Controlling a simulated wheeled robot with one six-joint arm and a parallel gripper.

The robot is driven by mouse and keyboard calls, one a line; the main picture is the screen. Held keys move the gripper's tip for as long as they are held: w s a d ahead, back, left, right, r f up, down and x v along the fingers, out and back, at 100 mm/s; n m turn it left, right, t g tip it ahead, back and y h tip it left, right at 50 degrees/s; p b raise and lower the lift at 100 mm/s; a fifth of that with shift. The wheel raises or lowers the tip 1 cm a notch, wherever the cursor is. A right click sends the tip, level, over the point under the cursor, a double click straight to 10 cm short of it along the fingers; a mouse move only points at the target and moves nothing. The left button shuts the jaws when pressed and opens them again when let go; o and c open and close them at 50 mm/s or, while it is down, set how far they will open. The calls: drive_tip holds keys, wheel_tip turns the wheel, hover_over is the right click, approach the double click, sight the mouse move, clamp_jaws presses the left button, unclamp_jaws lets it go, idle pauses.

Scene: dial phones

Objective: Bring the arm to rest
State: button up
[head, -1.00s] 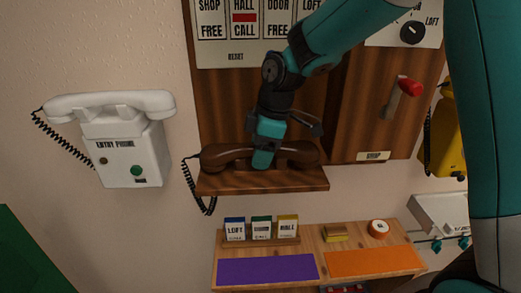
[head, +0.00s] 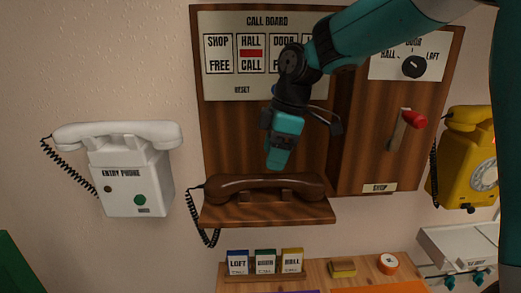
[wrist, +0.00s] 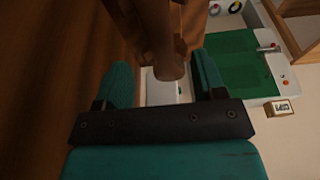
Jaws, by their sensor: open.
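My gripper (head: 279,160) hangs just above the brown handset (head: 265,187), in front of the wooden board, with nothing held in it. The handset lies across its cradle on a small wooden shelf (head: 270,213). In the wrist view the two teal fingers (wrist: 164,80) stand apart, with the handset's brown end (wrist: 165,50) showing beyond them. My teal arm comes down from the upper right in the head view.
A white entry phone (head: 132,180) hangs at left and a yellow dial phone (head: 470,165) at right. A red-handled lever (head: 407,128) and a selector knob (head: 414,67) sit on the board. Below is a wooden ledge (head: 320,272) with several cards.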

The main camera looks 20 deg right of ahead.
drive_tip(key=s+a+f+m, duration=0.1)
drive_tip(key=s+a+m, duration=0.2)
drive_tip(key=s, duration=0.9)
drive_tip(key=s+a+f+m+g+y, duration=0.1)
drive_tip(key=s+a+m, duration=0.2)
drive_tip(key=s, duration=0.9)
drive_tip(key=shift+a+m+y, duration=0.25)
drive_tip(key=shift+m+y, duration=0.05)
drive_tip(key=shift+m, duration=0.3)
